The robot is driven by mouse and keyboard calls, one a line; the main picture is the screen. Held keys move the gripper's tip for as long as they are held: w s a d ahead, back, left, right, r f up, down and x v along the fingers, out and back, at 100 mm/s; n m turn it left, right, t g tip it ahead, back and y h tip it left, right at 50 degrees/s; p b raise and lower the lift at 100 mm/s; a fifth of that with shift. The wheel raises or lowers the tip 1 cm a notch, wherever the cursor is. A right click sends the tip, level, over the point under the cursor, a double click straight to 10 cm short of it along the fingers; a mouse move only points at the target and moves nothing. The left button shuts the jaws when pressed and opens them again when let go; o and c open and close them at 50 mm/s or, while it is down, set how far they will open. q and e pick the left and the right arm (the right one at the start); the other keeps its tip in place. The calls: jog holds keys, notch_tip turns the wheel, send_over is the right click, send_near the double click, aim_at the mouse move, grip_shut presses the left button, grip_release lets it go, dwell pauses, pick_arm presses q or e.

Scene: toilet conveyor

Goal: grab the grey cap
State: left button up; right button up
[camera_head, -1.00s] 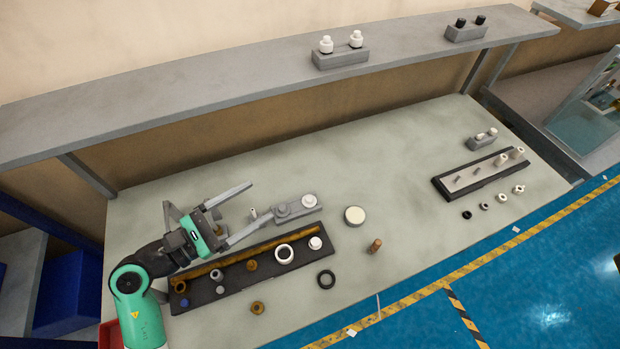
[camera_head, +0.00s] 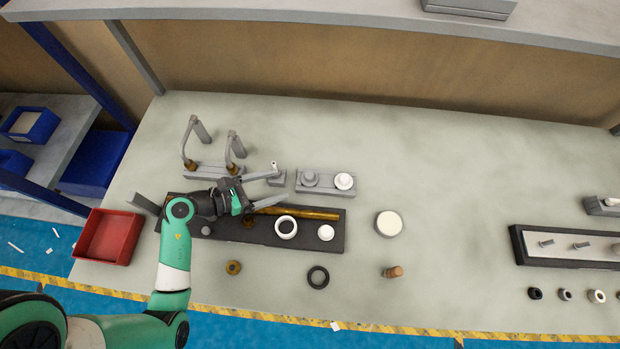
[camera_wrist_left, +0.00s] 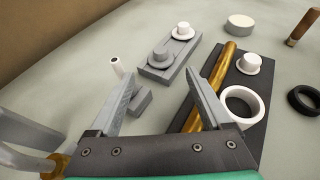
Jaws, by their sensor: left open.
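The grey cap (camera_head: 310,178) sits on a grey block (camera_head: 326,190), beside a white cap (camera_head: 344,181) on the same block. In the left wrist view the grey cap (camera_wrist_left: 161,56) is beyond and between my fingertips, with the white cap (camera_wrist_left: 183,31) behind it. My left gripper (camera_head: 281,186) is open and empty, just left of the grey block, its fingers pointing right toward the grey cap. It also shows in the left wrist view (camera_wrist_left: 160,77). My right gripper is not in view.
A dark tray (camera_head: 333,241) with a brown rod (camera_head: 312,213) and a white ring (camera_head: 286,227) lies just in front. A small grey holder (camera_head: 277,180) stands by the fingers. A round white-topped piece (camera_head: 389,223) stands to the right. A red bin (camera_head: 107,237) is at left.

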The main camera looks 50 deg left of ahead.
aim_at(305, 177)
pick_arm(q)
jog(key=b+x, duration=0.1)
jog(key=x, duration=0.5)
jog(key=shift+w+d+b, duration=0.1)
jog(key=shift+w+b, duration=0.1)
jog(key=shift+b, duration=0.1)
jog(key=b+x, duration=0.2)
jog(key=x, duration=0.3)
jog(key=shift+w+d+r, duration=0.1)
jog(key=shift+w+r, duration=0.05)
grip_shut()
